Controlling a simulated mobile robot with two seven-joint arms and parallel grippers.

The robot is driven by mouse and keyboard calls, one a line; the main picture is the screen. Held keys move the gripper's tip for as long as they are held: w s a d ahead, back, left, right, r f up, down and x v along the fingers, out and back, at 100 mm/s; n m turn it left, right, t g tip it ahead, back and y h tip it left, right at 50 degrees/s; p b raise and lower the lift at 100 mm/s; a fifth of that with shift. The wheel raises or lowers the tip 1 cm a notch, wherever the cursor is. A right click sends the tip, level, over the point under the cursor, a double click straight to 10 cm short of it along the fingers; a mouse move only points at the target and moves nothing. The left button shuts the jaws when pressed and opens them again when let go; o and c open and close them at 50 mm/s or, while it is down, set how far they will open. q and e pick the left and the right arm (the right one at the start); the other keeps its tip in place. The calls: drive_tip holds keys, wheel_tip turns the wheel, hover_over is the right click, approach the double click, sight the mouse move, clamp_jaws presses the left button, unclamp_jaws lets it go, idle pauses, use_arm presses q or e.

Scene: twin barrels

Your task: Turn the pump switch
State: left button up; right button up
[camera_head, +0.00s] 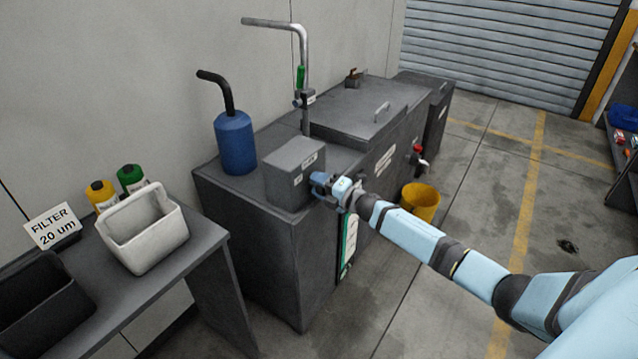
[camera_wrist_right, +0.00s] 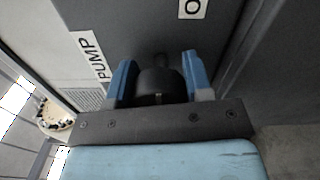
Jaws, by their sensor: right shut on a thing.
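The pump switch is a dark round knob (camera_wrist_right: 160,82) on the front of a grey box, seen in the right wrist view beside a white PUMP label (camera_wrist_right: 90,57). In the head view the grey switch box (camera_head: 290,170) stands on the dark machine, and the knob is hidden behind my gripper. My right gripper (camera_head: 320,181) is at the box's right face. In the right wrist view its two blue fingers (camera_wrist_right: 160,80) stand on either side of the knob, shut on it. A second white label (camera_wrist_right: 193,8) with an O shows above. My left gripper is not in view.
The dark machine (camera_head: 250,240) has a blue canister (camera_head: 235,143) and a bent pipe (camera_head: 303,75) on top. A yellow bucket (camera_head: 420,201) stands below a red-handled tap (camera_head: 418,150). A side table with a white bin (camera_head: 145,240) is at left. Floor at right is mostly clear.

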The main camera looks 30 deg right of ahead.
drive_tip(key=shift+r, duration=0.1)
idle(0.3)
drive_tip(key=o, duration=0.9)
drive_tip(key=shift+o, duration=0.2)
drive_tip(key=v, duration=1.3)
drive_tip(key=shift+s+p, duration=0.4)
drive_tip(key=shift+p, duration=0.05)
drive_tip(key=shift+d, duration=0.1)
